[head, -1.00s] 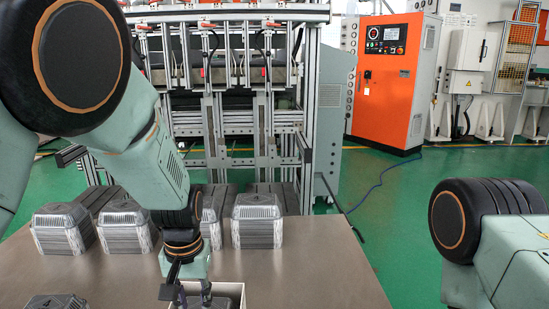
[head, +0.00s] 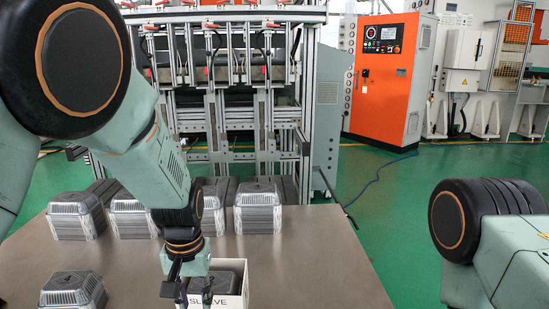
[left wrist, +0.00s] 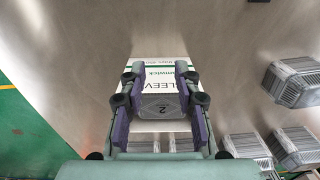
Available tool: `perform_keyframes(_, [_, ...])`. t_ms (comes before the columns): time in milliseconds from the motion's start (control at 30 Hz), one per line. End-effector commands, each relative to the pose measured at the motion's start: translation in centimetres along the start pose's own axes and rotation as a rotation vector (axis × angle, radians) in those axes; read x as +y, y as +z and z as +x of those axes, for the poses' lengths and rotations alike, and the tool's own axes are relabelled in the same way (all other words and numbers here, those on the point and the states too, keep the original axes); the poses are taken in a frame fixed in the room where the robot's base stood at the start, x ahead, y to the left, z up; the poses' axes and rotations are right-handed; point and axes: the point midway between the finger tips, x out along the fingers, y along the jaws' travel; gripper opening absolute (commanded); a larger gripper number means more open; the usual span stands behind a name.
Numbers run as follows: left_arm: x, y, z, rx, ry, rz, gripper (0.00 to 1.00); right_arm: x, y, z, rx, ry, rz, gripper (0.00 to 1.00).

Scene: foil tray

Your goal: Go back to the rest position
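My left gripper (head: 194,291) hangs at the near side of a white sleeve box (head: 232,302) on the table. A dark foil-tray stack (head: 228,275) sits inside the box. The left wrist view shows the gripper (left wrist: 160,92) with its fingers spread apart, over the box (left wrist: 160,70) and a dark surface marked "2" (left wrist: 163,108). Nothing is visibly clamped between the fingers. The fingertips hide part of the box in the head view. My right arm shows at the right edge, but its gripper is out of view.
Several grey tray stacks (head: 258,210) stand in a row along the table's far side. Another stack (head: 73,291) is at the front left. The table (head: 310,265) is clear right of the box. A metal frame machine (head: 235,110) and orange cabinet (head: 383,80) stand behind.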

Motion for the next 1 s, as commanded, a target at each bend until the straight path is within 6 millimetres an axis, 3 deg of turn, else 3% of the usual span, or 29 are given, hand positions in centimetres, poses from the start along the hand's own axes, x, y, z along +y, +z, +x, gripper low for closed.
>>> perform_keyframes(100, [-0.2, -1.9, 0.0, 0.088, -0.006, 0.003, 0.32, 0.0, 0.0, -0.1, 0.0, 0.0, 0.0, 0.4])
perform_keyframes(333, [-1.2, -3.5, 0.8, 0.224, -0.032, 0.017, 0.32, 0.0, 0.0, -0.1, 0.0, 0.0, 0.0, 0.4])
perform_keyframes(467, [-2.3, -3.2, 2.3, 0.293, -0.045, 0.022, 0.32, 0.0, 0.0, 0.0, 0.0, 0.0, 0.0, 0.4])
perform_keyframes(567, [-3.4, -1.8, 4.6, 0.333, -0.052, 0.028, 0.32, 0.0, 0.0, 0.0, 0.0, 0.0, 0.0, 0.4])
perform_keyframes(667, [-4.6, 1.0, 7.6, 0.359, -0.057, 0.034, 0.32, 0.0, 0.0, -0.1, 0.0, 0.0, 0.0, 0.4])
perform_keyframes(767, [-5.6, 5.3, 11.0, 0.358, -0.049, 0.04, 0.32, 0.0, 0.0, -0.1, 0.0, 0.0, 0.0, 0.4])
perform_keyframes(900, [-6.5, 13.4, 15.1, 0.309, -0.024, 0.037, 0.32, 0.0, 0.0, 0.0, 0.0, 0.0, 0.0, 0.4])
perform_keyframes(1000, [-6.8, 19.5, 17.0, 0.24, -0.003, 0.025, 0.32, 0.0, 0.0, 0.0, 0.0, 0.0, 0.0, 0.4])
